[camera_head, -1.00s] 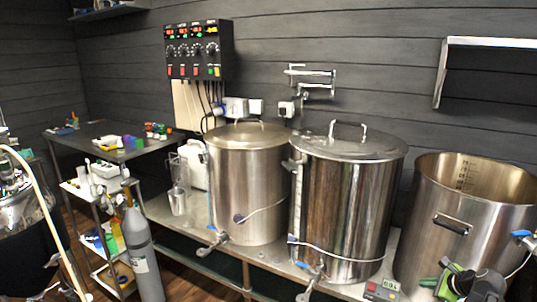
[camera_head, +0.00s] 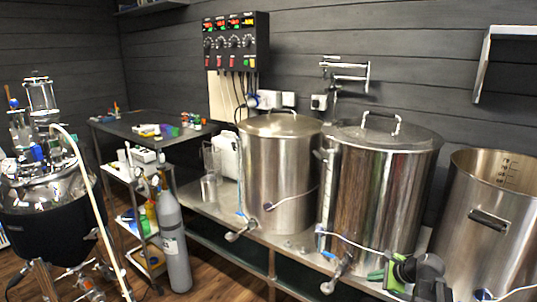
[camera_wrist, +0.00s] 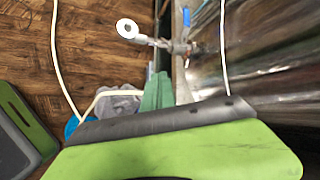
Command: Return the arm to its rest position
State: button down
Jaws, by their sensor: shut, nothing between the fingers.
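My gripper (camera_head: 378,276) and the end of my arm show at the bottom right of the head view, as green and black parts in front of the middle kettle. The gripper is shut and empty. In the wrist view, narrow green fingers (camera_wrist: 157,92) appear close together beyond a broad green and black part of my own arm. The middle steel kettle (camera_head: 375,185) stands behind the arm. The open kettle (camera_head: 490,215) is to its right. Most of my arm is out of view, so its full pose cannot be told.
A lidded kettle (camera_head: 280,180) stands left on the steel bench (camera_head: 215,210). Valves (camera_head: 335,275) stick out in front. A grey gas cylinder (camera_head: 174,240), a trolley and a jacketed vessel (camera_head: 50,225) with a pale hose stand at left. Some wooden floor (camera_head: 215,285) is clear.

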jog(key=s+a+f+n+g+b, duration=0.2)
jog(key=a+f+n, duration=0.25)
jog(key=a, duration=0.45)
jog(key=s+a+f+n+g+h+b, duration=0.1)
jog(key=s+a+f+n+g, duration=0.3)
jog(key=a, duration=0.6)
jog(key=a+f+n+b, duration=0.25)
jog(key=a+n, duration=0.35)
jog(key=a, duration=0.3)
jog(key=s+d+f+n+g+h, duration=0.1)
jog(key=s+d+n+g+h, duration=0.1)
jog(key=s+d+n+h, duration=0.3)
notch_tip(320, 180, up, 25)
jog(key=a+n+y+p, duration=0.1)
jog(key=n+y+p, duration=0.1)
jog(key=p, duration=2.3)
jog(key=shift+w+p, duration=0.35)
